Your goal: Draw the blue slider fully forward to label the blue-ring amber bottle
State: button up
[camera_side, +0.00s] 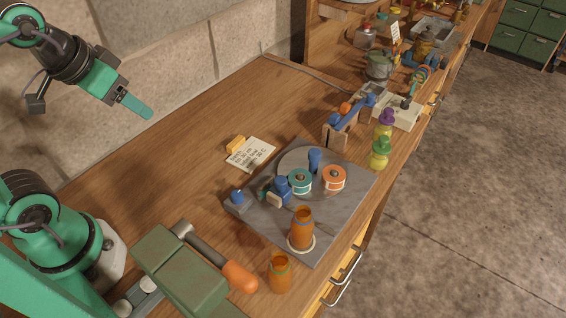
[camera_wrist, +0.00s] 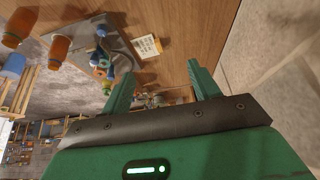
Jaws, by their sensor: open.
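A grey labelling plate (camera_side: 345,207) lies on the wooden bench. A blue slider (camera_side: 282,187) with a pale block at its front sits on its left part. One amber bottle (camera_side: 301,228) stands upright on a pale round seat near the plate's front corner. Another amber bottle (camera_side: 280,272) stands on the bench beside the plate. Both bottles show in the wrist view (camera_wrist: 60,48); I cannot tell ring colours surely. My gripper (camera_side: 137,105) is raised at the upper left, well away from the plate. In the wrist view its jaws (camera_wrist: 161,72) are open and empty.
A teal-topped spool (camera_side: 300,181) and an orange-topped spool (camera_side: 334,178) stand on the plate. A hammer (camera_side: 215,257) and green box (camera_side: 178,262) lie front left. A note card (camera_side: 251,154) lies behind the plate. The bench at back left is clear.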

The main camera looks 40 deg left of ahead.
jog(key=c, duration=0.3)
jog(key=n+g, duration=0.3)
jog(key=g, duration=0.2)
send_over(281, 180)
jog(key=f, duration=0.9)
jog(key=shift+a+f, duration=0.3)
jog(key=shift+a, duration=0.05)
jog(key=shift+d+f+g, duration=0.3)
jog(key=shift+d, duration=0.05)
jog(key=shift+f, duration=0.1)
jog(key=shift+f, duration=3.8)
